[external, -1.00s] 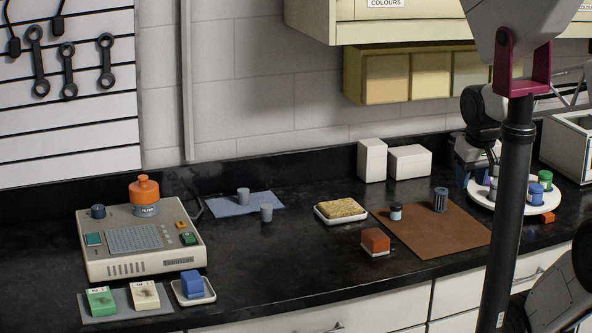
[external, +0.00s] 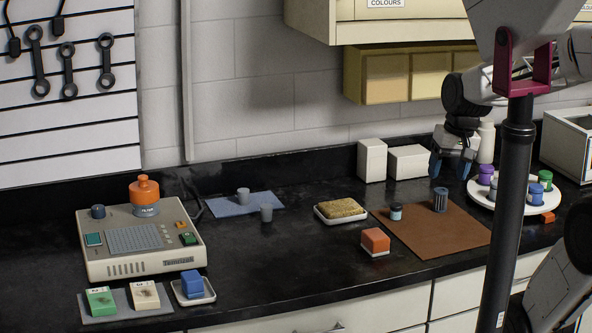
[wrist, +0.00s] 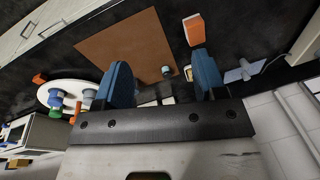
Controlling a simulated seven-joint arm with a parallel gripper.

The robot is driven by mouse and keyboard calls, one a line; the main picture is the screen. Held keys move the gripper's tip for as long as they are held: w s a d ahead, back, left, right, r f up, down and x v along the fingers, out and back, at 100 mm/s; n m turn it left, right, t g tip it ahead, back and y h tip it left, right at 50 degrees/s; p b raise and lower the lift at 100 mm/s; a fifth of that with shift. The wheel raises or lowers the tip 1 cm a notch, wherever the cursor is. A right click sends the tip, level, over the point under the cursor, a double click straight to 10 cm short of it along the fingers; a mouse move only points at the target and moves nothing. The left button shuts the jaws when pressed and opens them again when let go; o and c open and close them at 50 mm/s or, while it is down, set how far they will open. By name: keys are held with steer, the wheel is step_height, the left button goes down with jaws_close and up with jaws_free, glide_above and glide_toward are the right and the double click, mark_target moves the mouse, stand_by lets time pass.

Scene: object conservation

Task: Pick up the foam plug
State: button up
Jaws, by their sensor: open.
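No item is labelled as the foam plug, and I cannot tell for sure which it is. A darker ribbed grey cylinder (external: 440,200) stands upright on the brown mat (external: 432,235). My gripper (external: 453,170) is open and empty, fingers down, above the counter behind the mat and beside the white round plate. In the wrist view its blue fingers (wrist: 161,70) are spread, with the mat (wrist: 120,42) beyond them.
The round plate (external: 512,209) with coloured-lid jars stands at right. A small jar (external: 396,212), an orange block (external: 375,240) and a sponge in a tray (external: 341,209) are near the mat. White boxes (external: 408,161) stand behind. The counter's middle front is clear.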

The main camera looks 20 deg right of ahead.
steer(key=w+a+f+m+g+y, duration=0.2)
steer(key=w+a+m+y, duration=0.35)
steer(key=w, duration=0.85)
steer(key=m+y, duration=0.7)
steer(key=m, duration=0.2)
glide_toward(268, 205)
steer(key=shift+g+h, duration=0.25)
steer(key=shift+g, duration=0.15)
steer(key=x, duration=0.4)
steer(key=shift+w+a+r, duration=0.15)
steer(key=shift+w+a, duration=0.25)
steer(key=shift+x, duration=1.3)
steer(key=shift+s+x, duration=0.2)
steer(key=shift+x, duration=2.4)
